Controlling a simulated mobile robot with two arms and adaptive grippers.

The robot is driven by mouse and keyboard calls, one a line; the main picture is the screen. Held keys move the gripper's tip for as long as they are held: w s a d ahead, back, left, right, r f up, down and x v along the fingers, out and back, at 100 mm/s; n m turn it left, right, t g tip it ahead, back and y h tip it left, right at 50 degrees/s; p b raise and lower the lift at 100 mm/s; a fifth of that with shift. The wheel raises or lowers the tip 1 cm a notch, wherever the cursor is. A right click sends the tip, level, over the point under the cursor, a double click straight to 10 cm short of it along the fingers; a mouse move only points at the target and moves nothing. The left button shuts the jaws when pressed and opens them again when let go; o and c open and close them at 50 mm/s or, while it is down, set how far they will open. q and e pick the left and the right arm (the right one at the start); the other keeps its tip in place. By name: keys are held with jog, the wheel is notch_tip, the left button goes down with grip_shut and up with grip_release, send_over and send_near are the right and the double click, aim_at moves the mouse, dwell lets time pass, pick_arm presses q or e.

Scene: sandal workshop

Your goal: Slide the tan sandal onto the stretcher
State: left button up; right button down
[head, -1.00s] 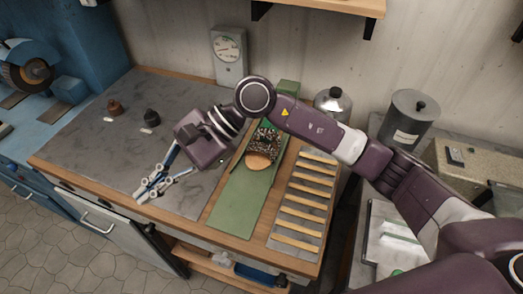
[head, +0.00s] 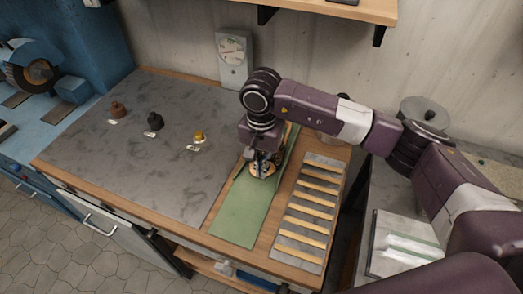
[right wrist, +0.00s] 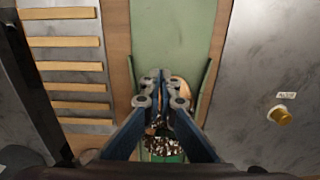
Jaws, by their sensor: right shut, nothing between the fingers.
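The sandal, with a tan sole and a dark mottled strap, lies on the long green strip (head: 234,213). In the right wrist view its tan part (right wrist: 182,88) and mottled part (right wrist: 168,148) show around my fingers. My right gripper (head: 262,168) points down over the sandal and hides most of it in the head view. Its fingers, also in the right wrist view (right wrist: 160,76), are together with nothing held between them. I cannot tell whether they touch the sandal. No stretcher can be clearly made out. My left gripper is not in view.
Brown (head: 118,109), black (head: 154,121) and yellow (head: 200,136) knob-like pieces with labels stand on the grey worktop (head: 150,175). A slatted rack (head: 308,205) lies right of the strip. A dial gauge (head: 234,60) stands behind. The worktop's front left is clear.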

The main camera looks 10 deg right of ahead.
aim_at(276, 161)
jog(key=shift+s+f+p, duration=0.1)
jog(key=shift+f+p, duration=0.2)
jog(key=shift+f, duration=0.55)
jog(key=shift+w+d+r+p, duration=0.1)
jog(key=shift+w+d+p, duration=0.25)
jog(key=shift+w, duration=0.25)
jog(key=shift+w+d+r+p, duration=0.1)
jog(key=shift+w+d+p, duration=0.25)
jog(key=shift+w, duration=0.2)
jog(key=shift+w+d+f, duration=0.15)
jog(key=shift+w+d, duration=0.2)
jog(key=shift+w, duration=0.2)
jog(key=shift+w+d+f, duration=0.15)
jog(key=shift+w, duration=0.05)
jog(key=w+d+b, duration=0.1)
jog(key=b, duration=0.1)
jog(key=shift+w+f+b, duration=0.1)
jog(key=shift+w+b, duration=0.1)
jog(key=shift+b, duration=0.1)
jog(key=shift+w+d+b, duration=0.25)
jog(key=shift+w+b, duration=0.15)
jog(key=shift+b, duration=0.05)
jog(key=shift+r, duration=0.4)
